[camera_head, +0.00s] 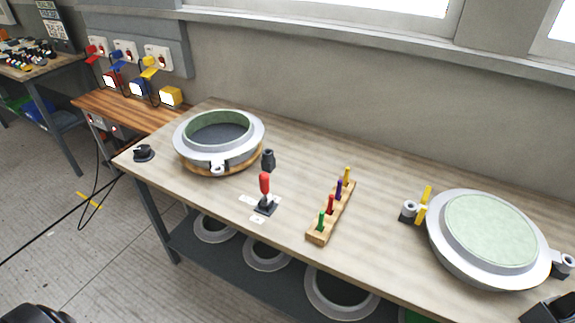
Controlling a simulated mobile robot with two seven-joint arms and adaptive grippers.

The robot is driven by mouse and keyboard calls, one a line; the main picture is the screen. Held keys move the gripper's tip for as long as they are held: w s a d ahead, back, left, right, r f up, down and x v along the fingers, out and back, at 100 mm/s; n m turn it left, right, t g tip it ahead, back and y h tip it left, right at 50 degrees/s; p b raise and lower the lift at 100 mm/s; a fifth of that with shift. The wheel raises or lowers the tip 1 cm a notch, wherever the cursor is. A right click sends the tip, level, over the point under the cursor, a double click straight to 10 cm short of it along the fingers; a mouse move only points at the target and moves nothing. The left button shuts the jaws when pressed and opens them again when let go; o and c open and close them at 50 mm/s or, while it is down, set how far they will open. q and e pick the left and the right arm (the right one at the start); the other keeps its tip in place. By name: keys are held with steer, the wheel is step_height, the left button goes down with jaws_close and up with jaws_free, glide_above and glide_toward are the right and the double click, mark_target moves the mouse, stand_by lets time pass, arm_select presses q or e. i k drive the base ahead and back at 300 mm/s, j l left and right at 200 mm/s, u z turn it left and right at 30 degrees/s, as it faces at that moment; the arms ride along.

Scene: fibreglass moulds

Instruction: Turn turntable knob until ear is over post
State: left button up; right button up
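A round grey mould ring (187,145) with a green inner wall sits on a wooden turntable (240,165) at the table's left. Its small pale ear (217,168) points to the front. A dark upright post (268,160) stands right of the ring, apart from the ear. A black knob (144,152) sits at the table's left corner, left of the turntable. Dark parts of mine show at the bottom left and bottom right edges. Their fingers cannot be made out, and neither part touches the knob or the ring.
A red-handled lever (265,185) stands before the post. A wooden rack (318,238) holds several coloured pegs. A second round mould (437,240) with a pale green top lies at the right. Several rings rest on the shelf below. The table between rack and back wall is clear.

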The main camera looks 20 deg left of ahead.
mark_target(143, 150)
steer(key=u, duration=1.8)
steer(key=i+j+z, duration=0.1)
steer(key=z, duration=0.75)
steer(key=i+j+z, duration=0.2)
steer(key=j, duration=0.2)
steer(key=i+j+z, duration=0.2)
steer(key=j, duration=0.2)
steer(key=i+j+z, duration=0.2)
steer(key=j, duration=0.25)
steer(key=j+z, duration=0.2)
steer(key=j, duration=0.25)
steer(key=i+j+z, duration=0.2)
steer(key=j, duration=0.3)
steer(key=k+l, duration=0.05)
